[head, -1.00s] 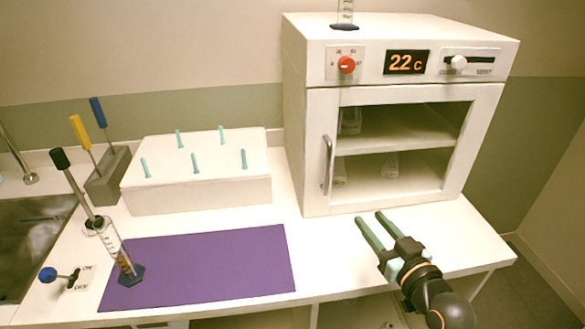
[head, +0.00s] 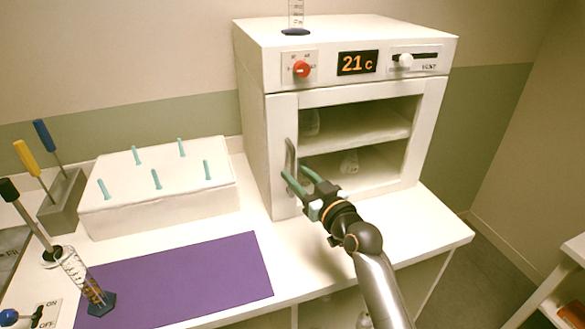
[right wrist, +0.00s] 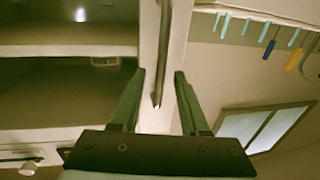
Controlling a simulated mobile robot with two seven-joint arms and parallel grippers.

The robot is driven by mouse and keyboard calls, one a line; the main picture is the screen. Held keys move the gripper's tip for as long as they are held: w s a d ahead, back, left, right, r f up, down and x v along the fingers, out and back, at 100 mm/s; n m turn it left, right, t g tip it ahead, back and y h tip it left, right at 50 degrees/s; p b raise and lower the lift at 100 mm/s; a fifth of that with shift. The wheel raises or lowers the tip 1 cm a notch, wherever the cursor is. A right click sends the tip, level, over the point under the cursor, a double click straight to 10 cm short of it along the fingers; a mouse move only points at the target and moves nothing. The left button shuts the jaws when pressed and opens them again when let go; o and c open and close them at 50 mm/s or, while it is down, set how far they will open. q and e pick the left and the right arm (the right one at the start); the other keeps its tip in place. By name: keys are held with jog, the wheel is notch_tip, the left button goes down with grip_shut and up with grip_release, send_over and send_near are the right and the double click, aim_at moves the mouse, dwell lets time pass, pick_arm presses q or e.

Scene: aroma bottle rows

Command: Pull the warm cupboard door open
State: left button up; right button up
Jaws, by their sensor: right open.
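The warm cupboard (head: 345,110) is a white box with a windowed door (head: 282,120) on its front, and the door looks shut. Its grey upright bar handle (head: 290,155) is on the door's left side. My right gripper (head: 295,171) is open at the lower part of the handle. In the right wrist view the handle (right wrist: 164,45) runs down between the two open green fingers (right wrist: 160,78), its end showing between them. I cannot tell whether either finger touches it. My left gripper is not in view.
The cupboard has a red knob (head: 301,69), a 21 c display (head: 358,63) and a vent slider (head: 405,60). A white peg block (head: 160,205), a purple mat (head: 185,280) and a glass cylinder (head: 85,280) are on the left. The counter right of the arm is clear.

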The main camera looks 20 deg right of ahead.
jog(key=shift+x, duration=1.35)
grip_shut()
dwell(0.5)
